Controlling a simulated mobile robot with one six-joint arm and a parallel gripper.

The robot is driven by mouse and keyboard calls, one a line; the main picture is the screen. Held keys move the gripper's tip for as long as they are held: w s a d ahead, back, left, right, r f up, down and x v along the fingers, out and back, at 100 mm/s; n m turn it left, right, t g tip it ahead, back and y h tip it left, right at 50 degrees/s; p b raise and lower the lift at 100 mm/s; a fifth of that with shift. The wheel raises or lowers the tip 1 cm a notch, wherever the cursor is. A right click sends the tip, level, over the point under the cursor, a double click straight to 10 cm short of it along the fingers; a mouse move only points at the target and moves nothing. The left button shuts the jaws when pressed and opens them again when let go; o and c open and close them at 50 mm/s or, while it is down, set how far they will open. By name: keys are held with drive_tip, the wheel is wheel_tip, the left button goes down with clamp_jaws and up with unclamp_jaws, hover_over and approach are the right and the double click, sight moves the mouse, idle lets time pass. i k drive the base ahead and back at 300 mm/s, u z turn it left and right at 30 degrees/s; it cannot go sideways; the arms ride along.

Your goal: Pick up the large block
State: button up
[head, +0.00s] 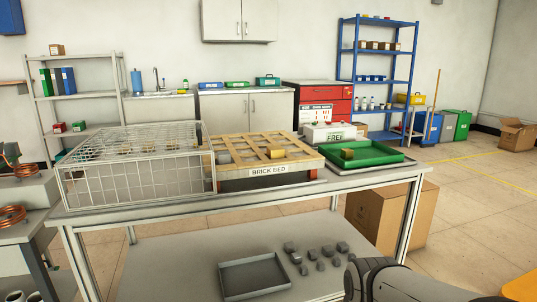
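Several blocks are in the head view, and I cannot tell for sure which is the large block. A tan-yellow block (275,153) sits on the wooden grid of the brick bed (268,171). A grey block (223,158) lies near the left side of that grid. Another tan block (348,153) sits in the green tray (381,160) on the right. Several small grey blocks (322,252) lie on the lower shelf. Part of my grey arm shows at the bottom right. My gripper's fingers are not visible, and no block is seen held.
A wire cage (137,185) stands on the left of the table (245,205), beside the brick bed. A white box marked FREE (331,134) is behind the green tray. A shallow grey tray (253,276) lies on the lower shelf. Copper coils (11,218) are at far left.

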sight(277, 152)
drive_tip(key=z, duration=0.05)
drive_tip(key=i, duration=0.9)
